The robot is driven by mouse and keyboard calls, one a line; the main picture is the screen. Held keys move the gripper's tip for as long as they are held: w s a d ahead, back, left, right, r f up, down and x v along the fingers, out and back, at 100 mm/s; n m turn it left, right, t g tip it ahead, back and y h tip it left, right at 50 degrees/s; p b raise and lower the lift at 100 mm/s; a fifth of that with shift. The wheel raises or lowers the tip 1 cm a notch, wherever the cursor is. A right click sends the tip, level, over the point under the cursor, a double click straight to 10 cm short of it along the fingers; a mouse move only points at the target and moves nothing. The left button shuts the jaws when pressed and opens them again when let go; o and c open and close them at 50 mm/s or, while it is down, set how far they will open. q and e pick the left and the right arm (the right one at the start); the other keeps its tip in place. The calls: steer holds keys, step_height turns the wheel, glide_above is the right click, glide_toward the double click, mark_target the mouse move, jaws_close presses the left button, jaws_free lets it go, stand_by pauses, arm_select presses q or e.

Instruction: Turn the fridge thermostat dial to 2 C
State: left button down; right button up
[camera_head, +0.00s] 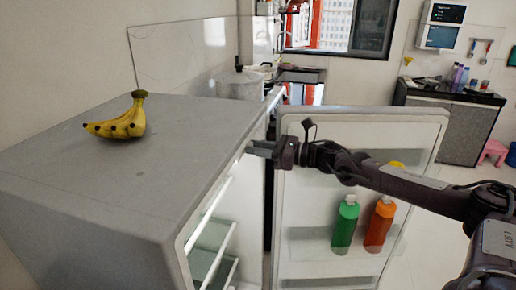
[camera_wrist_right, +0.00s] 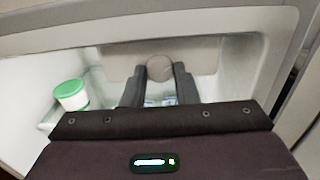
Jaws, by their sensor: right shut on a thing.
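The grey fridge (camera_head: 130,195) stands at the left with its door (camera_head: 400,130) open to the right. The round grey thermostat dial (camera_wrist_right: 159,67) is on a pale panel inside the fridge, in the right wrist view. My right gripper (camera_head: 254,147) reaches in at the top of the fridge opening. In the wrist view its two fingers (camera_wrist_right: 159,80) are shut on the dial, one on each side. Any marks or numbers on the dial cannot be read. The dial is hidden in the head view. My left gripper is not in view.
Bananas (camera_head: 120,120) lie on the fridge top. A green bottle (camera_head: 344,225) and an orange bottle (camera_head: 379,225) stand in the door shelf below my right arm. A white tub with a green lid (camera_wrist_right: 71,94) sits inside the fridge, left of the fingers.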

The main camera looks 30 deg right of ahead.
steer(key=shift+r+m+b, duration=0.15)
steer(key=shift+m+b, duration=2.25)
steer(key=shift+m, duration=9.4)
steer(key=o, duration=1)
